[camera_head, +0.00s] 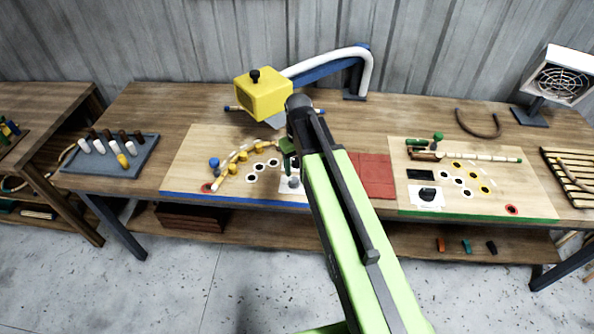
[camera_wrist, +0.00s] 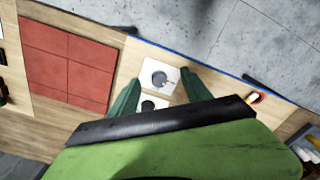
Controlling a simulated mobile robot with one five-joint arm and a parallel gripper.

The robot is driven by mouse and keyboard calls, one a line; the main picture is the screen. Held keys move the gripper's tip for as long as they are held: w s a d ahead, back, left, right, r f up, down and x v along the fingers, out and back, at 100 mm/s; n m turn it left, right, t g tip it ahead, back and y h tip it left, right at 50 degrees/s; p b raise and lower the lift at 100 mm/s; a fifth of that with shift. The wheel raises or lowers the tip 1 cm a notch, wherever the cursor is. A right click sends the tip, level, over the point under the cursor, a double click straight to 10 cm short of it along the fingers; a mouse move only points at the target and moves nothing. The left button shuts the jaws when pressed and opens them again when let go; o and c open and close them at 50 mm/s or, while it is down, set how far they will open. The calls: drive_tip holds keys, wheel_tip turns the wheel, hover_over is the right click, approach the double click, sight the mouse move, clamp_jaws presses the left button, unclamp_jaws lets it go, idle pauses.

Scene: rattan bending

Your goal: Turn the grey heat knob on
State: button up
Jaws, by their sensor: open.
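The grey heat knob (camera_head: 293,182) sits on a small white plate on the blue-edged board, in the middle of the bench. In the wrist view the round grey knob (camera_wrist: 160,77) is on its white plate, between my two green fingertips. My gripper (camera_wrist: 159,76) is open and empty, with one finger on each side of the knob in that view. In the head view my gripper (camera_head: 288,152) points down above the knob, partly hidden by my arm. I cannot tell whether the fingertips are level with the knob or above it.
A yellow box (camera_head: 262,98) with a white hose stands behind. Yellow pegs (camera_head: 243,156) curve across the blue-edged board. Dark red tiles (camera_head: 374,176) lie right of the knob. A green-edged board (camera_head: 470,207) with a black knob (camera_head: 427,193) is further right.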

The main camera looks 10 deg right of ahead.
wheel_tip(320, 180, up, 4)
drive_tip(key=n+p, duration=0.2)
hover_over(294, 181)
wheel_tip(294, 181, down, 18)
drive_tip(key=b, duration=1.8)
drive_tip(key=shift+w+d, duration=0.1)
drive_tip(key=shift+r, duration=0.1)
